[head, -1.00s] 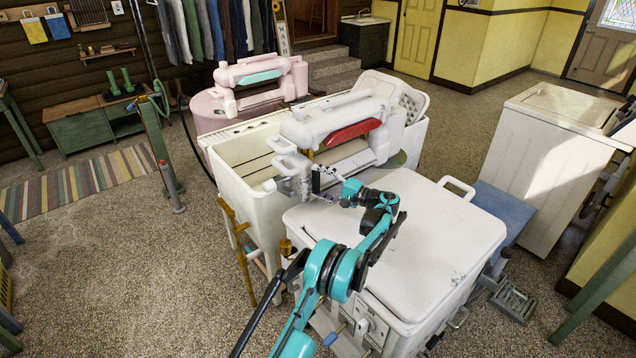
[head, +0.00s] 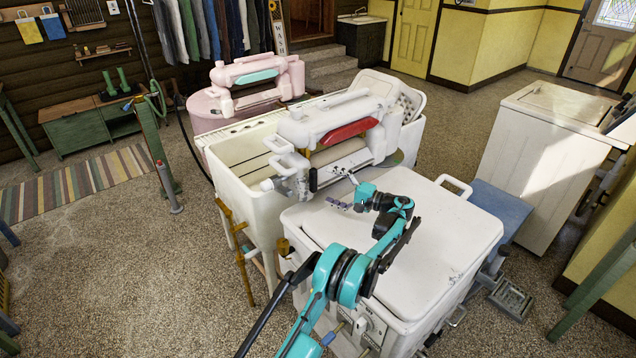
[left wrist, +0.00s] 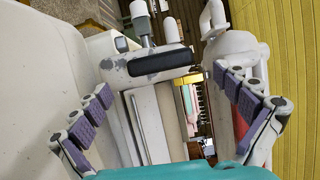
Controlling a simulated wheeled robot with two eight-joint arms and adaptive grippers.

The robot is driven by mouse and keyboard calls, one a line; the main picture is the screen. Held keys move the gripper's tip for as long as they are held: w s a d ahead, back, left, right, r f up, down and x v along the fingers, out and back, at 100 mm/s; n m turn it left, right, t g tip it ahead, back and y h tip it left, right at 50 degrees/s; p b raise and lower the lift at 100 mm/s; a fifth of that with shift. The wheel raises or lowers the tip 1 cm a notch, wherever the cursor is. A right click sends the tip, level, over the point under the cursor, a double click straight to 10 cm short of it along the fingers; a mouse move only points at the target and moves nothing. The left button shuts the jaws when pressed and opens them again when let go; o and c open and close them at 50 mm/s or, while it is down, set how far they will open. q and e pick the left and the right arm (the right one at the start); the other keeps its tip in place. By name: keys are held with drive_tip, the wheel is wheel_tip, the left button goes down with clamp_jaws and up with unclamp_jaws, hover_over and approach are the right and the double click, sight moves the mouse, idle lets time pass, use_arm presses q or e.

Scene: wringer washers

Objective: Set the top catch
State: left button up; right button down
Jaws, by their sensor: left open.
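A white wringer (head: 340,118) with a red panel (head: 348,132) sits over the tub behind the flat white washer lid. Its near end has white handles (head: 287,160) and a small black part (head: 313,180). In the left wrist view, a black bar (left wrist: 160,63) shows ahead under a pale knobbed lever, above the wringer's pale roller (left wrist: 150,125). My left gripper (head: 345,192) is open and empty, just above the lid's far edge and right of the black part. Its purple-padded fingers (left wrist: 168,118) are spread wide, apart from the bar. I cannot tell which part is the top catch.
The white washer lid (head: 420,235) lies flat beneath my left arm. A pink wringer washer (head: 250,92) stands behind the tubs. A white cabinet-like machine (head: 545,150) stands at the right, beside a blue surface (head: 500,208). Open floor (head: 120,260) lies at the left.

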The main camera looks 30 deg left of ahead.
use_arm(q)
drive_tip(key=d, duration=0.6)
drive_tip(key=shift+d, duration=0.35)
drive_tip(key=s+r+m+t+h, duration=0.2)
drive_tip(key=s+r+t+h, duration=0.1)
drive_tip(key=s+r+h, duration=0.8)
drive_tip(key=s+d+f+t+h, duration=0.1)
drive_tip(key=s+d+f+h, duration=0.1)
drive_tip(key=s, duration=0.8)
drive_tip(key=s+d+f+n+t+h, duration=0.1)
drive_tip(key=s+d+f, duration=0.3)
drive_tip(key=s, duration=0.5)
drive_tip(key=s+d+f+n+t+h, duration=0.1)
drive_tip(key=s+d+f+t+h, duration=0.1)
drive_tip(key=s+d+f+h, duration=0.2)
drive_tip(key=s+d, duration=0.3)
drive_tip(key=s, duration=0.3)
drive_tip(key=shift+s, duration=0.35)
drive_tip(key=shift+d, duration=0.1)
